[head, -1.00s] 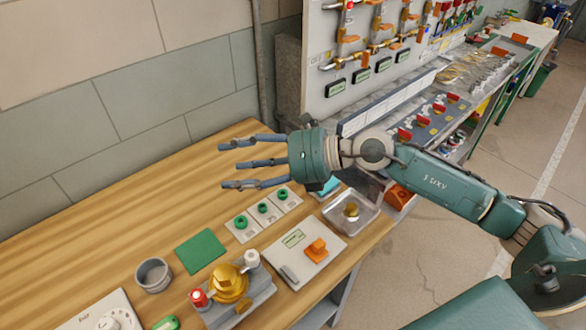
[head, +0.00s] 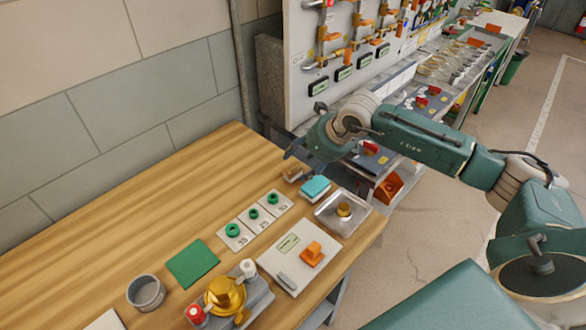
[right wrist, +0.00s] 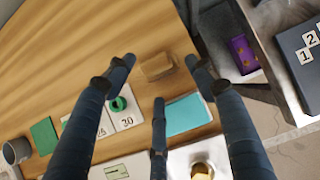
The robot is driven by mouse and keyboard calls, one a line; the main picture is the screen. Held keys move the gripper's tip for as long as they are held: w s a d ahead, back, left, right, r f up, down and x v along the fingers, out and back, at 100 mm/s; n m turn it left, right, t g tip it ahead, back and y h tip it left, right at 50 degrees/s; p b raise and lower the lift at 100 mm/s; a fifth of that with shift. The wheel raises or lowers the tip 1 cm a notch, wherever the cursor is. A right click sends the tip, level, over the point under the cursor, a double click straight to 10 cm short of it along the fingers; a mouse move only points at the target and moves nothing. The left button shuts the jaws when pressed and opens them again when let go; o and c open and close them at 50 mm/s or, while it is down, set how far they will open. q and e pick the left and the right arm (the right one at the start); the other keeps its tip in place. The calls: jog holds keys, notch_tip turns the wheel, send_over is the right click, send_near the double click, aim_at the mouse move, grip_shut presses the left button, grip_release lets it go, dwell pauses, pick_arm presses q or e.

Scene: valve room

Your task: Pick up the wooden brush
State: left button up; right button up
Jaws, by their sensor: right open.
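The wooden brush (head: 294,173) is a small brown block lying on the wooden bench, near its far right corner. It also shows in the right wrist view (right wrist: 157,67), in front of the fingers. My right gripper (head: 291,151) is above the brush and points down at the bench. In the right wrist view, its dark fingers (right wrist: 159,76) are spread open, with the brush beyond and between the two upper fingertips. Nothing is between the fingers; I cannot tell the exact height left. My left gripper is not in view.
A turquoise block (head: 315,188) lies close beside the brush, with a metal tray (head: 329,222) nearer. Number cards with green rings (head: 253,214) lie to the left. A valve board (head: 345,60) stands behind. The bench (head: 160,205) is clear on the left.

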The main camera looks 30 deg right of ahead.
aim_at(295, 166)
jog(key=x, duration=0.1)
jog(key=p+x, duration=0.1)
jog(key=x, duration=0.1)
jog(key=shift+w+a+f, duration=0.15)
jog(key=shift+w+a, duration=0.15)
jog(key=shift+w+f, duration=0.1)
jog(key=shift+f, duration=0.2)
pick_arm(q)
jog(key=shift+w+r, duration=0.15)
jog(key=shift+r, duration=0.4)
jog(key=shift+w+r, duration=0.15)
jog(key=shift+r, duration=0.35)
pick_arm(e)
jog(key=shift+r, duration=0.1)
jog(key=c, duration=1.2)
jog(key=shift+r, duration=0.6)
pick_arm(q)
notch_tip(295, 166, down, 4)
jog(key=b, duration=0.4)
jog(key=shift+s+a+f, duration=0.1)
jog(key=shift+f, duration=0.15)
pick_arm(e)
notch_tip(295, 166, up, 19)
jog(key=shift+f, duration=0.1)
